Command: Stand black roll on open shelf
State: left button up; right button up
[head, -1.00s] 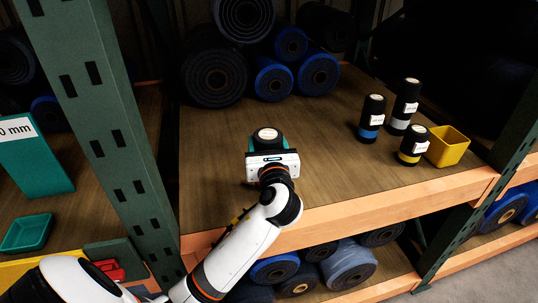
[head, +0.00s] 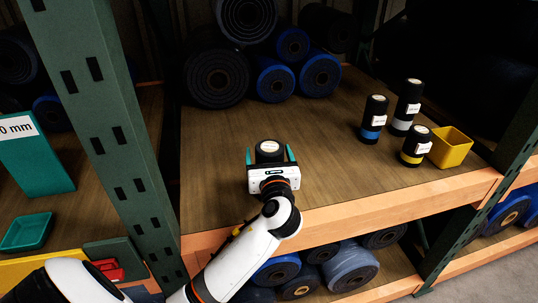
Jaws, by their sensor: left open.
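A black roll with a pale top (head: 268,150) stands upright on the wooden open shelf (head: 215,190), in the middle left of the head view. My left gripper (head: 271,157) is just in front of it, open, with one teal-edged finger on each side of the roll. The gripper body hides the roll's lower part, so its contact with the shelf does not show. My right gripper is not in view.
Three black labelled rolls, with blue (head: 374,119), white (head: 406,107) and yellow (head: 416,147) bands, stand at the right beside a yellow bin (head: 449,147). Large rolls (head: 217,76) are stacked at the back. A green upright post (head: 100,120) stands at the left.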

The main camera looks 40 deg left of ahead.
pick_arm(q)
jog(key=shift+r, duration=0.1)
jog(key=v, duration=1.2)
